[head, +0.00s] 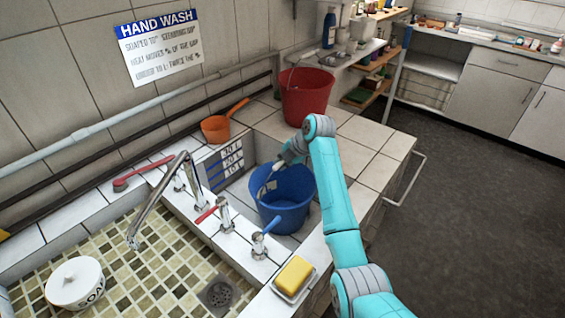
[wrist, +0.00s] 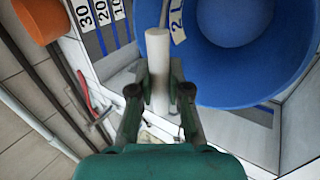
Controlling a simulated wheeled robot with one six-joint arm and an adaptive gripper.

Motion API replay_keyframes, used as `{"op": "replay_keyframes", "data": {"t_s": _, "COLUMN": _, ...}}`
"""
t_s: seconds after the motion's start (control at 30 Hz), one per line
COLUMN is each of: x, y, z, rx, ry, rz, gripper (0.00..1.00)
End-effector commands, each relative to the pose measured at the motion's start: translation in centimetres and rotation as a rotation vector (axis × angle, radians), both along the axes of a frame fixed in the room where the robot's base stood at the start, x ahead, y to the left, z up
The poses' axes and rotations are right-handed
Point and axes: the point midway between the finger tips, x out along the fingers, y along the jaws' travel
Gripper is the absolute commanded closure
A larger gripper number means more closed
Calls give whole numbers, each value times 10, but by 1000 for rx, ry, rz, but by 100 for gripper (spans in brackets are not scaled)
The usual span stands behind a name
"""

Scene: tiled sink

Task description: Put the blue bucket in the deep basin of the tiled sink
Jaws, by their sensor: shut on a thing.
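The blue bucket (head: 290,206) is within the opening of the deep basin, whose wall (head: 213,178) carries a blue and white level scale. The bucket looks roughly upright; I cannot tell whether its bottom touches the basin floor. It fills the upper right of the wrist view (wrist: 275,75), with a "2 L" label. My gripper (wrist: 158,82) is shut on the bucket's pale cylindrical handle grip (wrist: 157,50), beside the rim. In the head view my gripper (head: 276,165) is at the bucket's far side, partly hidden by my arm.
A red bucket (head: 306,97) and an orange pan (head: 217,129) stand on the tiled ledge behind. Taps (head: 225,215) and a curved spout (head: 160,190) stand left of the basin. A yellow sponge (head: 294,274) lies at the front.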

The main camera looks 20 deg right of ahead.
Motion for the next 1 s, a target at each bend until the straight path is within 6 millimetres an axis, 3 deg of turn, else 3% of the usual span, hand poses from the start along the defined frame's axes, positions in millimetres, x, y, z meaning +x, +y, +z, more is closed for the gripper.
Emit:
{"op": "replay_keyframes", "data": {"t_s": 0.03, "x": 0, "y": 0, "z": -1, "rx": 1, "ry": -1, "rz": 0, "gripper": 100}}
{"op": "replay_keyframes", "data": {"t_s": 0.07, "x": 0, "y": 0, "z": -2, "rx": -1, "ry": 1, "rz": 0, "gripper": 78}}
{"op": "replay_keyframes", "data": {"t_s": 0.13, "x": 0, "y": 0, "z": -1, "rx": -1, "ry": 1, "rz": 0, "gripper": 61}}
{"op": "replay_keyframes", "data": {"t_s": 0.17, "x": 0, "y": 0, "z": -1, "rx": -1, "ry": 1, "rz": 0, "gripper": 58}}
{"op": "replay_keyframes", "data": {"t_s": 0.57, "x": -2, "y": -2, "z": 5, "rx": 0, "ry": 0, "rz": 0, "gripper": 58}}
{"op": "replay_keyframes", "data": {"t_s": 1.0, "x": -38, "y": -28, "z": 72, "rx": -1, "ry": -3, "rz": 0, "gripper": 58}}
